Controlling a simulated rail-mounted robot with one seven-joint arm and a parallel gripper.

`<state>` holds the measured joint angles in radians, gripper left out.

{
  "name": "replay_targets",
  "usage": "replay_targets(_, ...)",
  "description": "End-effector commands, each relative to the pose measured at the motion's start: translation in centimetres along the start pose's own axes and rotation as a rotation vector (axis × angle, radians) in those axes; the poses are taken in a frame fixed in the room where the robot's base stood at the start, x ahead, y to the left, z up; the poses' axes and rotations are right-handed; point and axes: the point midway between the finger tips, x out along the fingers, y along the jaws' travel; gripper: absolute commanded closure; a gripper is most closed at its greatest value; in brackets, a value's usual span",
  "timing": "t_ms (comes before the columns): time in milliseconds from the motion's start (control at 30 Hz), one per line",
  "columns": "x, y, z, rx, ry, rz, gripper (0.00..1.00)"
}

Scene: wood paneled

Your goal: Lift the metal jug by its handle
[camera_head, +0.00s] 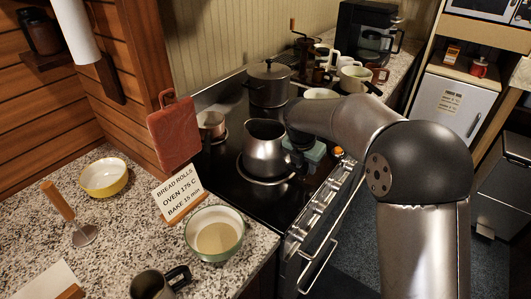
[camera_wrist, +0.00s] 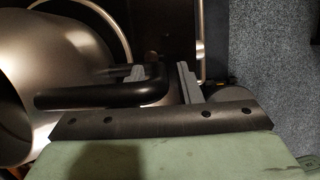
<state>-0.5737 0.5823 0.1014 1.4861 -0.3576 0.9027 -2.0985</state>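The metal jug (camera_head: 264,152) stands upright on the black stovetop in the head view, its mouth open at the top. Its rounded silver body (camera_wrist: 60,75) fills the left of the wrist view. Its black handle (camera_wrist: 95,96) reaches right from the body and bends between the two grey fingers of my gripper (camera_wrist: 161,68). The fingers are apart, one on each side of the bend, with a gap visible at the right finger. Contact at the left finger is unclear. In the head view my arm hides most of the handle and the fingers.
A lidded grey pot (camera_head: 268,84) stands behind the jug, and a small saucepan (camera_head: 211,124) is to its left. A red board (camera_head: 174,134), a recipe card (camera_head: 178,193) and a bowl (camera_head: 214,234) are at the near left. The oven rail (camera_head: 320,252) runs along the front.

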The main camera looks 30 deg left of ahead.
Motion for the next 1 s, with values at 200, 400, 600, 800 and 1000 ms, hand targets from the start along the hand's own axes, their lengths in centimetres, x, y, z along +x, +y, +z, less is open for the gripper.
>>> replay_targets(200, -0.1, 0.1, 0.1, 0.001, -0.002, 0.003, 1.0)
replay_targets(400, -0.7, 0.1, 0.3, 0.001, -0.002, 0.003, 1.0)
replay_targets(600, -2.2, 0.1, 0.7, 0.002, -0.002, 0.003, 1.0)
replay_targets(800, -3.6, 0.0, 1.2, 0.001, -0.002, 0.003, 1.0)
replay_targets(1000, -4.9, 0.0, 1.6, 0.001, -0.002, 0.002, 1.0)
